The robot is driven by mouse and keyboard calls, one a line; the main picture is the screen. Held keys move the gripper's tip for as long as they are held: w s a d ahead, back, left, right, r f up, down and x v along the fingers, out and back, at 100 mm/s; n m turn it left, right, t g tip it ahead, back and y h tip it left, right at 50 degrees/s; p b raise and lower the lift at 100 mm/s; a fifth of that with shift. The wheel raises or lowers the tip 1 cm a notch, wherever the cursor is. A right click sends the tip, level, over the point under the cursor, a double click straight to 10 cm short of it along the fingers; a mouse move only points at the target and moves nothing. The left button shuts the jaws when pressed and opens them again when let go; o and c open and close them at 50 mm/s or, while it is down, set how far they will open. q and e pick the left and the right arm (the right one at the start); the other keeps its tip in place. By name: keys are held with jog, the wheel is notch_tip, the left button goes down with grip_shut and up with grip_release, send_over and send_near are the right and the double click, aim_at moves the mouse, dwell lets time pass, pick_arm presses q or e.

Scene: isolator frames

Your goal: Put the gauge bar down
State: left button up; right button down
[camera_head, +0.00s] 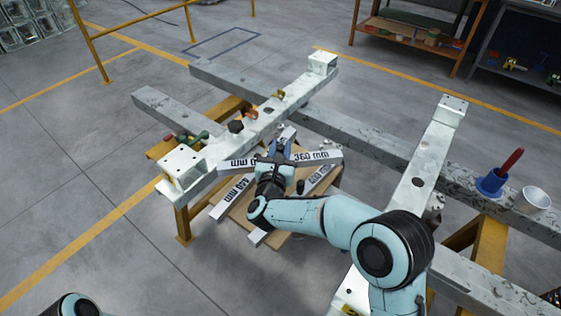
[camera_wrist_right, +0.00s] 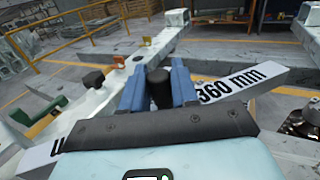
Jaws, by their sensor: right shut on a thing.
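The gauge bar (camera_head: 325,157) is a pale bar marked "360 mm". My right gripper (camera_head: 279,150) is shut on it near its middle, over a wooden board (camera_head: 283,217) between the frame beams. In the right wrist view the bar (camera_wrist_right: 262,74) runs across behind the blue fingers (camera_wrist_right: 159,82), which hide its middle. Other marked bars lie on the board: one reading "440 mm" (camera_head: 234,194) and one partly hidden (camera_head: 319,178). I cannot tell the held bar's exact height above them. My left gripper is out of view.
A pale crossbeam with clamps (camera_head: 225,147) lies just left of the held bar; another crossbeam (camera_head: 429,160) stands to the right. A long grey beam (camera_head: 355,140) passes behind.

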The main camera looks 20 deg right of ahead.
notch_tip(320, 180, down, 4)
jog(key=shift+f, duration=0.2)
pick_arm(q)
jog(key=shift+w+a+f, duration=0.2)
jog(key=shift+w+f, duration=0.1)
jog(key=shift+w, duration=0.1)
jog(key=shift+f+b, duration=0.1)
jog(key=shift+b, duration=0.2)
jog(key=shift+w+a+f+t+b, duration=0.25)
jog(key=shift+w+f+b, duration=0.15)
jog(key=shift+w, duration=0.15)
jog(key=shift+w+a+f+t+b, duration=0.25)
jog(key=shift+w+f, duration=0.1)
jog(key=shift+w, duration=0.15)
pick_arm(e)
jog(key=shift+f, duration=0.4)
jog(key=c, duration=1.3)
grip_release()
jog(key=shift+f, duration=0.1)
jog(key=o, duration=0.4)
jog(key=shift+o, duration=0.2)
